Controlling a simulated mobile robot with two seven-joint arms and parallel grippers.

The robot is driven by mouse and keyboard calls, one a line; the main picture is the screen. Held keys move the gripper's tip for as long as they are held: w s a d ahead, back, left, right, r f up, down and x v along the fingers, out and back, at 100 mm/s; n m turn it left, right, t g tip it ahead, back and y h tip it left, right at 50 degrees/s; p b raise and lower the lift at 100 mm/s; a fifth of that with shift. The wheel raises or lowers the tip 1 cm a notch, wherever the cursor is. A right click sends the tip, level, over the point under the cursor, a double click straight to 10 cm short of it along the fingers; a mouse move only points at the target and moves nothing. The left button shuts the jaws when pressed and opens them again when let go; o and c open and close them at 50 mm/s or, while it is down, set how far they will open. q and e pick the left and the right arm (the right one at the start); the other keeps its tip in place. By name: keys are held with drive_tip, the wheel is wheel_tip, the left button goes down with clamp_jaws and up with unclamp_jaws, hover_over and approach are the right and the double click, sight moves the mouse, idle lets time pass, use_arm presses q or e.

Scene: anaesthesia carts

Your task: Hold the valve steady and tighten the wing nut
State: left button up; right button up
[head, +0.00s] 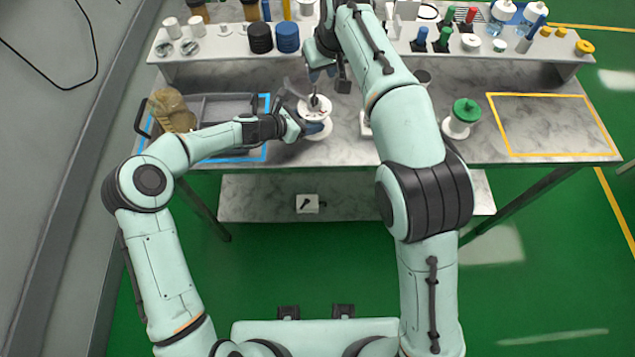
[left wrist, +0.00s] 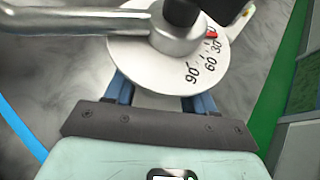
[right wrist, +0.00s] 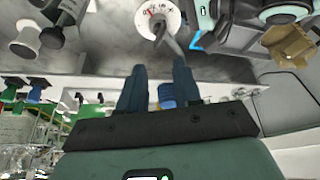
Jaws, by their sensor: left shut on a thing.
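The valve (head: 315,106) stands on the marble worktop, with a white dial disc and a metal lever. The left wrist view shows its dial (left wrist: 165,52) with angle numbers and a red mark. A dark piece (left wrist: 183,12) sits on top at the lever's hub; I cannot tell whether it is the wing nut. My left gripper (head: 310,127) is shut on the valve body just below the dial; the fingers' contact is partly hidden under it. My right gripper (head: 322,74) is open and empty, above and behind the valve. The valve shows ahead in the right wrist view (right wrist: 152,14).
A grey tray (head: 232,105) with a brown item (head: 170,110) lies at the left inside a blue outline. A green-topped spool (head: 465,113) stands right of my right arm. The raised back shelf (head: 355,68) holds several containers. The yellow-outlined area (head: 555,125) is empty.

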drive_tip(key=s+f+g+y, duration=0.1)
drive_tip(key=s+f, duration=0.2)
drive_tip(key=f, duration=0.4)
drive_tip(key=s+d+f+g+y, duration=0.1)
drive_tip(key=s+f+g+y, duration=0.1)
drive_tip(key=s+f, duration=0.2)
drive_tip(key=s+d+f+g+y, duration=0.1)
drive_tip(key=s+f, duration=0.3)
drive_tip(key=f, duration=0.6)
drive_tip(key=shift+s+d+f+y, duration=0.1)
drive_tip(key=shift+s+f+y, duration=0.15)
drive_tip(key=shift+f+y, duration=0.25)
drive_tip(key=s+a+f+m+t+y, duration=0.1)
drive_tip(key=s+a+f+t+y, duration=0.1)
drive_tip(key=a+f+t, duration=0.1)
drive_tip(key=shift+s+a+f+y, duration=0.3)
drive_tip(key=shift+s+a+f, duration=0.05)
drive_tip(key=shift+s+f, duration=0.1)
drive_tip(key=shift+w, duration=0.1)
